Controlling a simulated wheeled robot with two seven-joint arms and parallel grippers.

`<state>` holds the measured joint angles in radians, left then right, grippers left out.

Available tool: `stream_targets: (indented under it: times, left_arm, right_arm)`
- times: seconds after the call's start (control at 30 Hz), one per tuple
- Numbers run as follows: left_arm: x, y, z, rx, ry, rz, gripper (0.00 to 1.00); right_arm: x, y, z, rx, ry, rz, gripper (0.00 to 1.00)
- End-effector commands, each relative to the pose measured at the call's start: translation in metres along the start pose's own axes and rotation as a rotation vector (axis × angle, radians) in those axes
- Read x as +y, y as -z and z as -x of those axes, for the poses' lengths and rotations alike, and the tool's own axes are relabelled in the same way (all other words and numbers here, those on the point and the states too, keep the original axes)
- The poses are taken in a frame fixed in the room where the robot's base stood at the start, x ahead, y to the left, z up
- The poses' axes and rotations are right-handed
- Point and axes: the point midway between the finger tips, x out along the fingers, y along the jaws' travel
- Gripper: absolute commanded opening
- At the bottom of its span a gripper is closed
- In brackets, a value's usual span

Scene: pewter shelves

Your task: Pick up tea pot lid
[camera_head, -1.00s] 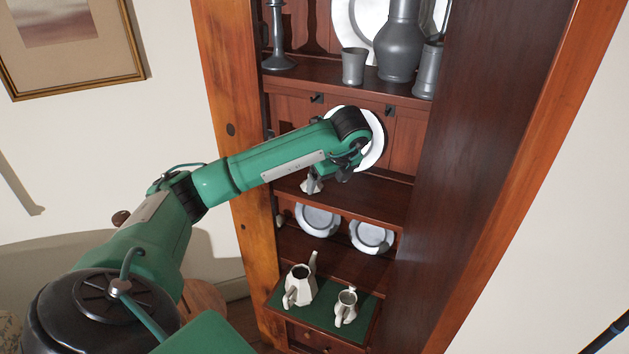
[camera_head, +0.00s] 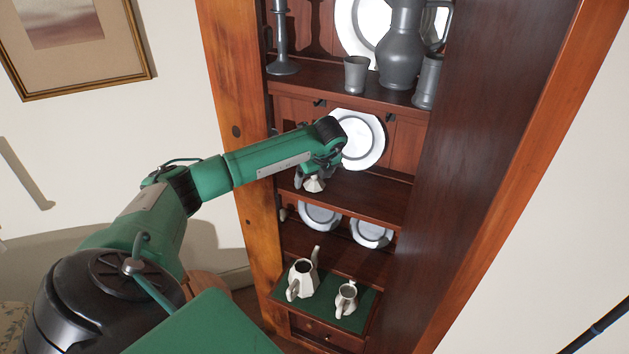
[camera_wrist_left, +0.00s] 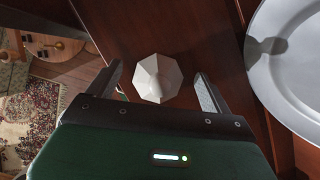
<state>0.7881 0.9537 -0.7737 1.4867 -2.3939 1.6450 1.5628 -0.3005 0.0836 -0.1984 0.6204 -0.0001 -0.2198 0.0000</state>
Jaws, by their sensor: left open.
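The tea pot lid (camera_head: 314,185) is a small pale faceted piece on the middle shelf, partly behind my left gripper (camera_head: 303,180). In the left wrist view the lid (camera_wrist_left: 158,78) shows as a whitish octagon seen from above. My left gripper (camera_wrist_left: 159,82) is open, with one finger on each side of the lid and a gap on both sides. I cannot tell exactly how high the fingers are above the shelf. A pale faceted tea pot (camera_head: 303,280) with an open top stands lower down on a green surface. My right gripper is not in view.
A large plate (camera_head: 361,140) leans at the back of the lid's shelf; it is close on the right in the wrist view (camera_wrist_left: 295,70). A wooden side post (camera_head: 240,150) bounds the left. A small pale jug (camera_head: 346,300) stands beside the tea pot. Pewter vessels stand above.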

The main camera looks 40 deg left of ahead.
Motion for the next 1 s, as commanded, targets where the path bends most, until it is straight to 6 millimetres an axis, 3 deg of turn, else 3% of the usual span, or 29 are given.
stream_targets:
  times: [0.1,0.3,0.37,0.77,1.0]
  left_arm:
    - [0.0,0.0,0.0,0.0,0.0,0.0,0.83]
    - [0.0,0.0,0.0,0.0,0.001,0.0,0.44]
    - [0.0,0.0,0.0,0.0,0.001,0.0,0.36]
    - [-0.001,-0.002,0.004,-0.001,0.003,0.001,0.36]
    - [-0.001,-0.01,0.023,-0.002,0.005,0.003,0.36]
  right_arm:
    - [-0.004,0.0,-0.001,0.0,0.004,0.0,0.36]
    - [-0.009,0.001,-0.001,0.001,0.009,-0.001,0.36]
    - [-0.009,0.001,-0.001,0.001,0.009,-0.001,0.36]
    - [-0.005,0.0,-0.006,0.0,0.005,0.001,0.36]
    - [-0.002,-0.002,-0.023,-0.001,0.001,0.001,0.36]
